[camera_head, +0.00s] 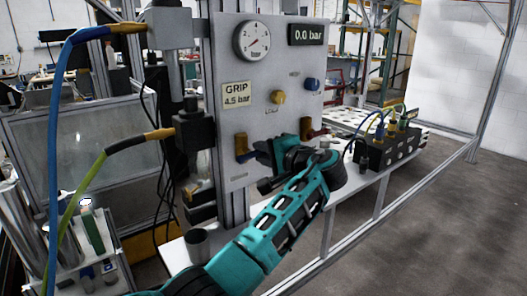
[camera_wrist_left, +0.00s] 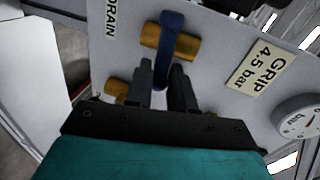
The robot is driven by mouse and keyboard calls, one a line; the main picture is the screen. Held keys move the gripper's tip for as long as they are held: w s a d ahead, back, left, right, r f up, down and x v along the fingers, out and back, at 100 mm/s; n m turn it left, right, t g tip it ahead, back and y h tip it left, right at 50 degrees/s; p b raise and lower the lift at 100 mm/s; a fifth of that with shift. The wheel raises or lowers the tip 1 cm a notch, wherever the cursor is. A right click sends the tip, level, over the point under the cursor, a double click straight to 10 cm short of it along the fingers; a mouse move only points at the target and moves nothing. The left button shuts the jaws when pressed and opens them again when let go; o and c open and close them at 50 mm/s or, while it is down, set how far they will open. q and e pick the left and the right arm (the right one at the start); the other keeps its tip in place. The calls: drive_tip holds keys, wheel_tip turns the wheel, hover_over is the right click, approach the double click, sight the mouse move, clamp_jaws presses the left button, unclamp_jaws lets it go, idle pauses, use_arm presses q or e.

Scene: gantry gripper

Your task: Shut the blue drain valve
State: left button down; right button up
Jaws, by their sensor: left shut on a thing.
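The blue drain valve handle (camera_head: 246,156) is at the lower left of the grey panel, on a brass valve body (camera_head: 241,142). In the left wrist view the blue handle (camera_wrist_left: 167,35) lies crosswise over the brass body (camera_wrist_left: 186,46), close to the DRAIN label (camera_wrist_left: 111,16). My left gripper (camera_head: 262,153) is at the panel, just right of the valve. In the left wrist view its two dark fingers (camera_wrist_left: 162,77) are shut on the handle's end, one on each side. The handle's tip is partly hidden between them. My right gripper is not in view.
The panel (camera_head: 225,110) carries a round gauge (camera_head: 252,41), a 0.0 bar display (camera_head: 308,34), a yellow knob (camera_head: 278,97) and a blue knob (camera_head: 311,84). A red-handled valve (camera_head: 316,133) is close right of my gripper. Hoses (camera_head: 62,130) hang at the left.

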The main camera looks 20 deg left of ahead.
use_arm(q)
drive_tip(key=shift+f+m, duration=0.2)
drive_tip(key=shift+m, duration=0.3)
drive_tip(key=c, duration=1.1)
unclamp_jaws()
drive_tip(key=shift+r, duration=0.1)
